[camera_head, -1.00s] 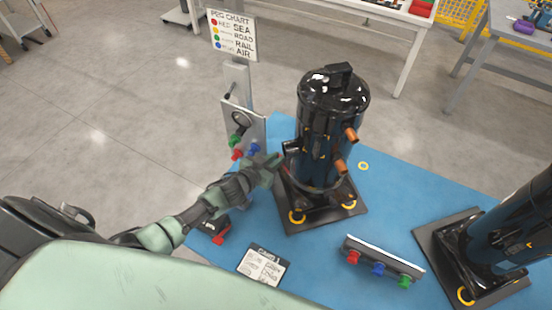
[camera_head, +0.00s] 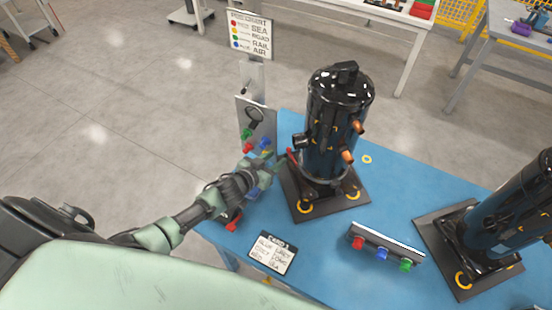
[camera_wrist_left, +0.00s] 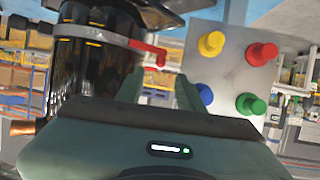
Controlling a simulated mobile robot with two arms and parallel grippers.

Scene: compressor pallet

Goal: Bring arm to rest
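My left gripper (camera_head: 274,160) is just left of the near compressor's lower body. In the left wrist view its two fingers (camera_wrist_left: 160,88) stand apart with nothing seen between them. The near compressor (camera_head: 336,115) is a dark upright cylinder with copper ports on a black pallet. A strap with a red lever (camera_wrist_left: 158,56) runs around it; the lever lies just beyond my fingertips, apparently apart from them. The lever also shows in the head view (camera_head: 292,158). My right gripper is not in view.
A peg panel (camera_wrist_left: 235,72) with yellow, red, blue and green pegs stands beside the gripper, under a peg chart (camera_head: 249,36). A card (camera_head: 272,252) and a rack with red, blue and green pegs (camera_head: 386,243) lie on the blue table (camera_head: 405,178). A second compressor (camera_head: 515,215) stands right.

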